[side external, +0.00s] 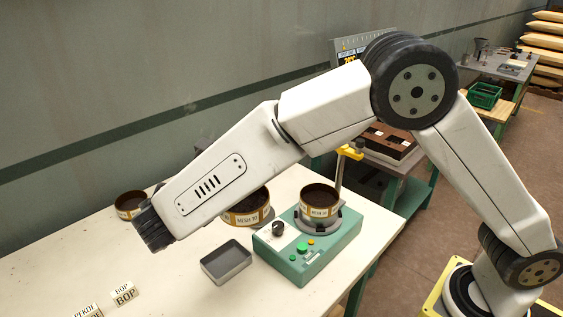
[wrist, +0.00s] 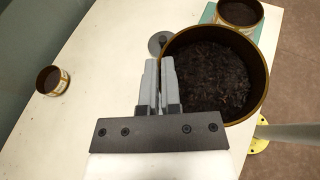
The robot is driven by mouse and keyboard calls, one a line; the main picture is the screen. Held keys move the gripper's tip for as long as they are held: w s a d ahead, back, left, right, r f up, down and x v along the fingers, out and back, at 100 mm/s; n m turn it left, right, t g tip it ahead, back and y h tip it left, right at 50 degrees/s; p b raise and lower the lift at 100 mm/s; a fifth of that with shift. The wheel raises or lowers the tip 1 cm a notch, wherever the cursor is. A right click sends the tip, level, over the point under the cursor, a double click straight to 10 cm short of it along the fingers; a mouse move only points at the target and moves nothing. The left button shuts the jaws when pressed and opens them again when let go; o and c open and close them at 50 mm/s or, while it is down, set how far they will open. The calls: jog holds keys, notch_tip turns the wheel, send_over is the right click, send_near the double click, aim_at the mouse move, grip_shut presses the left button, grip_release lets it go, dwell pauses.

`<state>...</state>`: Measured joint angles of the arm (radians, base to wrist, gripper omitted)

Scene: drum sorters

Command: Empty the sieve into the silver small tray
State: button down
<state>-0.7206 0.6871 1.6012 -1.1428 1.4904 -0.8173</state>
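A brown-rimmed sieve (wrist: 215,70) full of dark, leafy tea shows in the wrist view, close to the camera. It also shows in the side view, partly behind my arm, with a labelled tan band (side external: 247,217); it looks raised above the table. My gripper (wrist: 160,68) has its two fingers close together at the sieve's left rim and appears shut on it. The gripper is hidden behind my arm in the side view. The silver small tray (side external: 227,262) lies empty on the table, left of the green machine; I cannot make it out in the wrist view.
A second labelled sieve (side external: 320,203) sits on the green machine (side external: 300,262). Another round container (side external: 130,205) stands at the far left. Small cards (side external: 124,294) stand at the front left. A yellow-topped post (side external: 347,152) rises behind the machine.

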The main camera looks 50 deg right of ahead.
jog(key=a+f, duration=1.1)
jog(key=a, duration=0.3)
jog(key=shift+w, duration=0.45)
jog(key=shift+d+f+y, duration=0.15)
jog(key=shift+f+y, duration=0.15)
